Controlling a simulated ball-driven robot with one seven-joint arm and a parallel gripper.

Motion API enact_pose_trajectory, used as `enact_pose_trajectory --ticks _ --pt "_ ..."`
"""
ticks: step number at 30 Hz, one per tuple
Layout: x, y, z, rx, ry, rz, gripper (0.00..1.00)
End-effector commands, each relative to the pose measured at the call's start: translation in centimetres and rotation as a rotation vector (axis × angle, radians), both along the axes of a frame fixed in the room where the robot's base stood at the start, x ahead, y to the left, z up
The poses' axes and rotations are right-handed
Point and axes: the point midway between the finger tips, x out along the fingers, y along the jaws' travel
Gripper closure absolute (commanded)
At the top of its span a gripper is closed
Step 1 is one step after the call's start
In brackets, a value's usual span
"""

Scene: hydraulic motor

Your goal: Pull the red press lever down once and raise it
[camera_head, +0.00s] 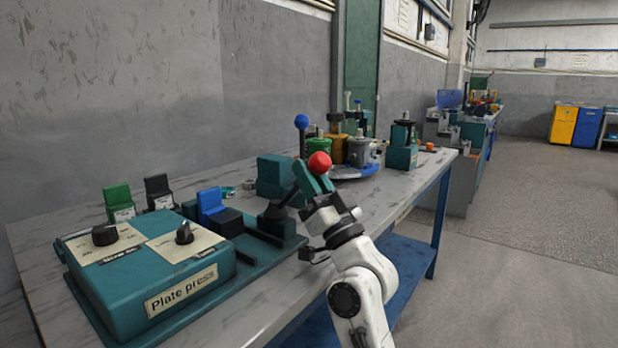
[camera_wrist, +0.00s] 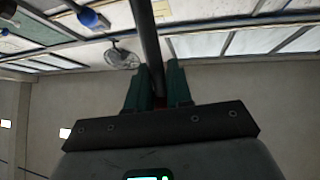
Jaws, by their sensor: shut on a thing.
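The red press lever's round knob (camera_head: 319,163) shows at the tips of my gripper (camera_head: 312,178), in the middle of the head view. My gripper's teal fingers are shut on the lever just by the knob. In the wrist view a dark rod (camera_wrist: 147,42) runs up from between the finger tips (camera_wrist: 155,88), with a bit of red low between them. The lever's lower part is largely hidden behind my gripper in the head view. The teal plate press box (camera_head: 150,290) stands at the left front of the bench.
A blue-knobbed lever (camera_head: 301,121) stands upright just behind the red knob. The press box carries two black dials; green, black and blue switches (camera_head: 210,203) stand behind it. Motor parts (camera_head: 360,150) stand farther along the bench (camera_head: 262,312). The floor at right is clear.

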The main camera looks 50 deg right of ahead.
Motion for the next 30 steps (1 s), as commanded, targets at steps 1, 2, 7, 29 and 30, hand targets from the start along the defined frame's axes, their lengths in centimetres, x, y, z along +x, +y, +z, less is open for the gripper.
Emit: enact_pose_trajectory --ticks 1,2,7,29,30 --pt "-0.1 -0.1 -0.3 0.002 0.002 -0.002 1.0" --pt "-0.1 -0.1 -0.3 0.003 0.002 -0.003 1.0" --pt "-0.1 -0.1 -0.3 0.003 0.002 -0.003 0.76" --pt "0.5 -0.2 3.3 0.001 -0.002 -0.002 0.63" --pt "0.6 -0.2 3.8 0.0 -0.004 -0.003 0.63"
